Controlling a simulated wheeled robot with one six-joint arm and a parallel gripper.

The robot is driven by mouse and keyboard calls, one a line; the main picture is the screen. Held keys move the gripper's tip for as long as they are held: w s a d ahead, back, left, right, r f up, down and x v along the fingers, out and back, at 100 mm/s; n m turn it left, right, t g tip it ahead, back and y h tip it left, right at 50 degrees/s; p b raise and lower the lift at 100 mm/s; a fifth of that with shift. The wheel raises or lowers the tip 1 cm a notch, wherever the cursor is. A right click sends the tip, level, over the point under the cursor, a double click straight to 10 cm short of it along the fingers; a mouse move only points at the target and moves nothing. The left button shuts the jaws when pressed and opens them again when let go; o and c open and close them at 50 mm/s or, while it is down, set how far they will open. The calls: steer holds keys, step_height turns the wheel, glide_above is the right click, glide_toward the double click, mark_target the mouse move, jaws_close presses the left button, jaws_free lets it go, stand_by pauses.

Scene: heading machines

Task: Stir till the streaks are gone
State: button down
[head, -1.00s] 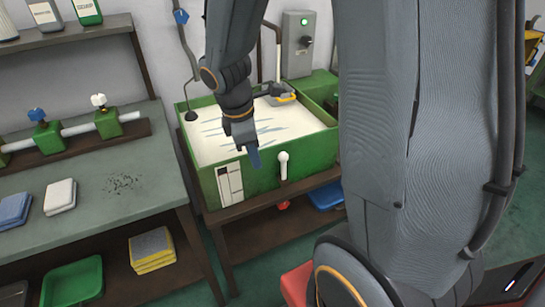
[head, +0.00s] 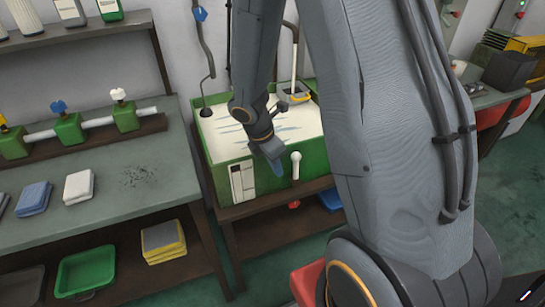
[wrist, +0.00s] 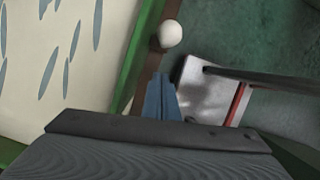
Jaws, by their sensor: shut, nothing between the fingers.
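A green tank (head: 222,178) holds pale cream liquid (head: 225,140) with several blue-grey streaks on its surface. The streaks also show at the left of the wrist view (wrist: 48,75). My gripper (head: 278,168) is shut and empty, pointing down near the tank's front edge. In the wrist view its blue fingers (wrist: 160,97) are together, outside the green rim (wrist: 140,50), beside a white ball knob (wrist: 170,33). That knob tops a white handle (head: 296,165) on the tank's front. A yellow and grey piece with an upright pole (head: 294,95) is at the tank's back right. My arm hides part of the tank.
A grey bench (head: 125,178) on the left carries a white pad (head: 79,186), a blue pad (head: 34,198) and a pipe with valves (head: 95,122). A green tray (head: 86,272) and yellow-grey sponges (head: 163,242) are below. Another bench (head: 485,95) stands at right.

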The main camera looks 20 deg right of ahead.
mark_target(293, 157)
steer(key=shift+w+d+r+p, duration=0.15)
steer(key=shift+d+p, duration=0.25)
steer(key=shift+d, duration=0.6)
steer(key=shift+w+d+f+p, duration=0.15)
steer(key=shift+d+p, duration=0.25)
steer(key=shift+d, duration=0.6)
steer(key=shift+r, duration=0.1)
steer(key=shift+d+r, duration=0.1)
steer(key=shift+d, duration=0.05)
steer(key=shift+s+d+r+p, duration=0.1)
steer(key=shift+d+r+p, duration=0.1)
steer(key=shift+d+p, duration=0.45)
steer(key=shift+d, duration=1.4)
steer(key=shift+d+p, duration=0.35)
steer(key=shift+d, duration=0.25)
steer(key=shift+s+d, duration=0.1)
steer(key=shift+d, duration=0.1)
